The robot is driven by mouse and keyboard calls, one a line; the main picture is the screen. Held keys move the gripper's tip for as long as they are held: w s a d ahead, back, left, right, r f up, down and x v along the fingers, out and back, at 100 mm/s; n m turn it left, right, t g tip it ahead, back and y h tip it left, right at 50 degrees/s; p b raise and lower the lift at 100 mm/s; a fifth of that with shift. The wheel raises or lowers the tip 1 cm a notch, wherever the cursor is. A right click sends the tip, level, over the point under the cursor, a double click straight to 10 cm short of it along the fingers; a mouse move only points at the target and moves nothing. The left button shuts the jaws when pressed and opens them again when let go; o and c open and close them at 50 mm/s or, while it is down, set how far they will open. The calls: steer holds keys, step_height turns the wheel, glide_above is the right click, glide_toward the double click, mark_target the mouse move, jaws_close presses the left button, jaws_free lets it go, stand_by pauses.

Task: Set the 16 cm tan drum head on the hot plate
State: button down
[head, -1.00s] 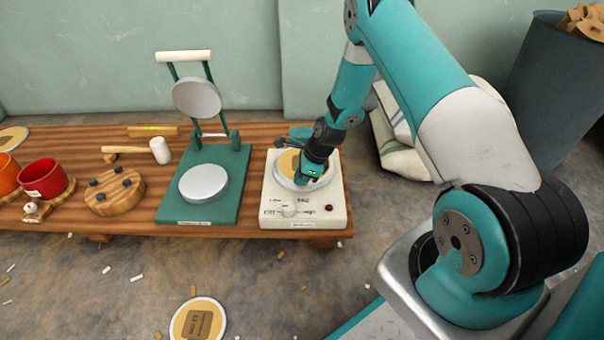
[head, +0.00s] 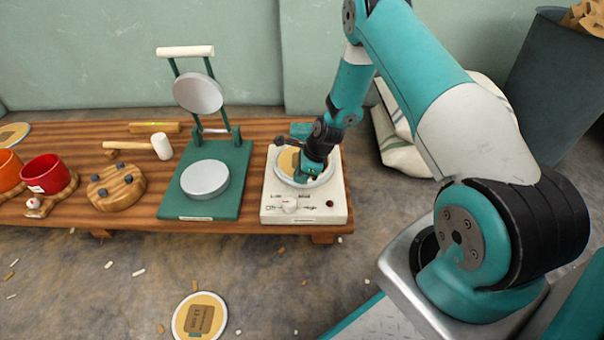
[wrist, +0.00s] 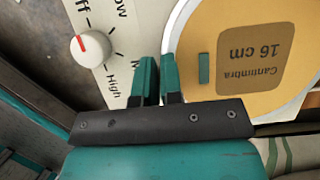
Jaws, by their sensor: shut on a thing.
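The tan drum head (head: 287,161), a disc with a pale rim, is over the round plate of the white hot plate (head: 328,197). Whether it rests fully on the plate I cannot tell. In the wrist view the drum head (wrist: 200,40) shows a brown label reading "Cantimbra 16 cm" and a small green mark. My gripper (head: 307,178) is shut on the drum head at its rim, seen between the two green fingers in the wrist view (wrist: 158,78). My wrist hides part of the disc in the head view. The hot plate's knob (wrist: 91,48) has a red pointer.
A green press (head: 232,170) with a round metal plate stands left of the hot plate. A mallet (head: 161,146), a wooden block with dark pegs (head: 117,188) and a red drum (head: 47,174) are further left. Another drum head (head: 200,318) lies on the floor.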

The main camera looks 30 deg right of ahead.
steer(key=c, duration=1.2)
jaws_free()
steer(key=p+v, duration=0.8)
steer(key=v, duration=0.9)
steer(key=shift+s+r, duration=0.1)
steer(key=shift+r, duration=0.05)
